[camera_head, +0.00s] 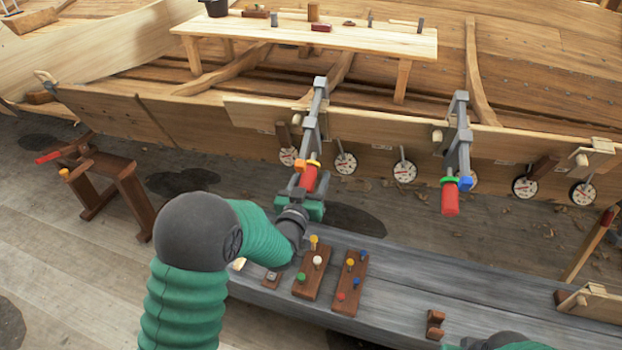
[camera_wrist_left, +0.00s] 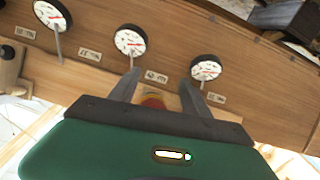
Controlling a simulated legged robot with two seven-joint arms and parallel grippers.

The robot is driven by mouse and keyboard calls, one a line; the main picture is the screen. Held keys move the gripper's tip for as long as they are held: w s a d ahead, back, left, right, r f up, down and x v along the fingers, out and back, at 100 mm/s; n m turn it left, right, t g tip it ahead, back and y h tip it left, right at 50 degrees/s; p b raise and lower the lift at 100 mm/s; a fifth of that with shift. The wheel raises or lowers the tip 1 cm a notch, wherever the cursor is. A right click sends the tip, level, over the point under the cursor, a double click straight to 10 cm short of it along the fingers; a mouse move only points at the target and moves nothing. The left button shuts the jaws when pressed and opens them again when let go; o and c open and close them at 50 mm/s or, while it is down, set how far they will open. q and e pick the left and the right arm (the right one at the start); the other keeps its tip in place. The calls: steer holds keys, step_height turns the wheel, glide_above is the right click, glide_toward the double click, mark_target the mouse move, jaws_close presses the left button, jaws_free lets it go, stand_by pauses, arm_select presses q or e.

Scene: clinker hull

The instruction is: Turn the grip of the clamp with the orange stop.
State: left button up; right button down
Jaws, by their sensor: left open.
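The clamp with the orange stop (camera_head: 314,164) hangs on the hull plank left of centre, its red grip (camera_head: 309,179) pointing down toward me. A second clamp (camera_head: 460,140) to the right has a red grip with a green ring and a blue piece. My left gripper (camera_head: 303,190) is at the lower end of the first clamp's red grip. In the left wrist view its two fingers (camera_wrist_left: 160,92) stand apart, with a small red and yellow part (camera_wrist_left: 153,103) between them, mostly hidden by the gripper body. I cannot tell whether they touch it.
Several round dials (camera_head: 404,172) hang along the hull plank. A grey bench (camera_head: 420,285) below carries wooden blocks with coloured pegs (camera_head: 349,284). A pale table (camera_head: 330,38) stands inside the hull. A brown trestle (camera_head: 112,170) is at left.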

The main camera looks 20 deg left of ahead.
mark_target(312, 178)
arm_select(q)
steer(key=shift+s+d+r, duration=0.25)
steer(key=shift+s+r, duration=0.65)
steer(key=shift+r, duration=0.1)
steer(key=c, duration=0.3)
steer(key=shift+s+d, duration=0.15)
steer(key=shift+c, duration=1.3)
steer(key=shift+f, duration=0.15)
steer(key=shift+c, duration=1.2)
steer(key=shift+w+f, duration=0.1)
steer(key=shift+w, duration=0.1)
steer(key=shift+c, duration=1.1)
steer(key=shift+a, duration=0.35)
jaws_close()
steer(key=shift+f, duration=0.1)
arm_select(e)
steer(key=shift+s+r, duration=0.3)
steer(key=shift+s, duration=0.4)
arm_select(q)
steer(key=shift+s+d, duration=0.1)
arm_select(e)
steer(key=shift+d+f, duration=0.1)
steer(key=shift+d, duration=0.1)
